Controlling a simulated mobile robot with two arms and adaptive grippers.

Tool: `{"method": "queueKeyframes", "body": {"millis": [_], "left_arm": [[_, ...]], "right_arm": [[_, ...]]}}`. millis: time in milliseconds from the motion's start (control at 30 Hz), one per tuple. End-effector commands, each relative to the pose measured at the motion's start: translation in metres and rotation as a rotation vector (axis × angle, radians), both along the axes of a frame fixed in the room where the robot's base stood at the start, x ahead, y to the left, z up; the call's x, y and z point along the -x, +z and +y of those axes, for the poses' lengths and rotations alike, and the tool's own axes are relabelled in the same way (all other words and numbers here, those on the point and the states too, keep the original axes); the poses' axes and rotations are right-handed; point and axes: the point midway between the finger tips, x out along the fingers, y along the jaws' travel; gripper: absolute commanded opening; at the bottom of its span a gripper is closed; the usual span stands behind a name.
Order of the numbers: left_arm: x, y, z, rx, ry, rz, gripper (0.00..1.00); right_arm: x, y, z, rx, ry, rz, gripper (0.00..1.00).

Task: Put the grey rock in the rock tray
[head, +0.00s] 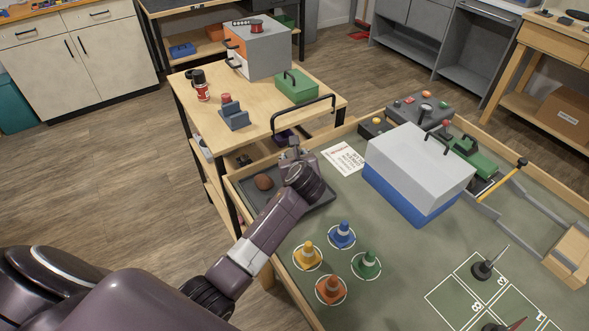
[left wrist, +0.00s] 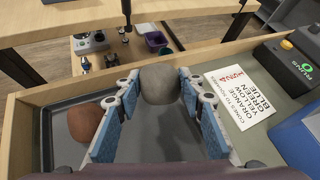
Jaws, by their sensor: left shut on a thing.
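The grey rock (left wrist: 159,83) is held between the blue-padded fingers of my left gripper (left wrist: 158,88). In the head view my left gripper (head: 293,158) is at the far side of the rock tray (head: 318,196), a shallow dark grey tray in the corner of the wooden-rimmed table; the rock is hard to make out there. A brown rock (head: 264,182) lies in the tray's left part and also shows in the left wrist view (left wrist: 86,122). The grey rock appears over the tray's far part; I cannot tell whether it touches the tray. My right gripper is out of view.
A printed card (head: 342,158) lies right of the tray. Several coloured cones, including a blue one (head: 342,235), stand in front. The table's wooden rim (left wrist: 40,90) borders the tray. A wooden cart (head: 262,117) stands behind.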

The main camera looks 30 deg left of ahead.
Motion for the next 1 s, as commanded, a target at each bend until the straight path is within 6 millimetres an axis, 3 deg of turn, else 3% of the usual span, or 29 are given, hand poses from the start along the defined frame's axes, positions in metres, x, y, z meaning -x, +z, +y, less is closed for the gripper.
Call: {"method": "queueKeyframes", "body": {"millis": [333,733,767,900,1000], "left_arm": [[0.000,-0.042,0.000,0.000,0.000,0.000,0.06],[0.000,-0.049,0.000,0.000,-0.001,-0.001,0.06],[0.000,-0.050,0.000,-0.001,-0.001,0.000,0.37],[0.000,-0.050,0.000,0.000,-0.001,0.000,0.52],[0.000,-0.049,0.000,0.000,-0.001,0.000,0.54]], "right_arm": [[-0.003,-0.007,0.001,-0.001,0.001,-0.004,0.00],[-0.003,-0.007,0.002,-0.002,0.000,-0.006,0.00],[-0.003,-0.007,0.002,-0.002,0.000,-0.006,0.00],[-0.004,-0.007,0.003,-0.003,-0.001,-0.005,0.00],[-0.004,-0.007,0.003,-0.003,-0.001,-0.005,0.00]]}}
